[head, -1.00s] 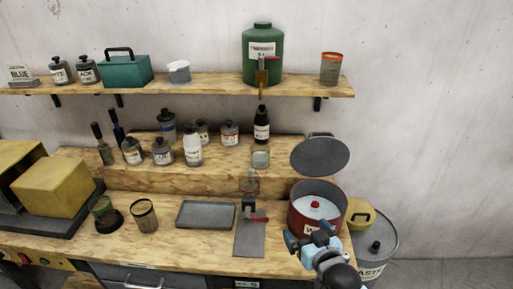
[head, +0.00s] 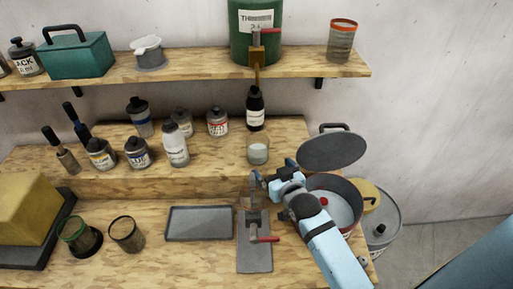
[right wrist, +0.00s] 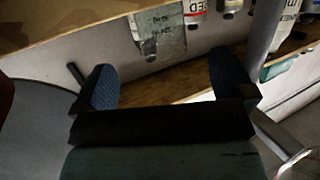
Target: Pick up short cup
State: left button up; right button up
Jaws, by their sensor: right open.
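A short clear cup (head: 258,150) stands upright on the raised wooden step, in front of a dark bottle. A clear cup, which looks like the same one, shows beyond my fingers in the right wrist view (right wrist: 160,38). My right gripper (head: 263,180) is in front of and below the cup, apart from it. Its two blue-padded fingers are spread with nothing between them in the right wrist view (right wrist: 165,84). My left gripper is not in view.
A red-handled clamp stand (head: 254,258) is just below my right gripper. Paint bottles (head: 176,148) stand left of the cup. A grey tray (head: 199,235) lies on the lower bench.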

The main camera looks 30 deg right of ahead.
aim_at(262, 157)
jog(key=w, duration=0.3)
jog(key=w+f+p, duration=0.1)
jog(key=w, duration=0.2)
jog(key=w+f, duration=0.1)
jog(key=w, duration=0.2)
jog(key=shift+w+d, duration=0.15)
jog(key=shift+d, duration=0.15)
jog(key=shift+r, duration=0.1)
jog(key=c, duration=1.1)
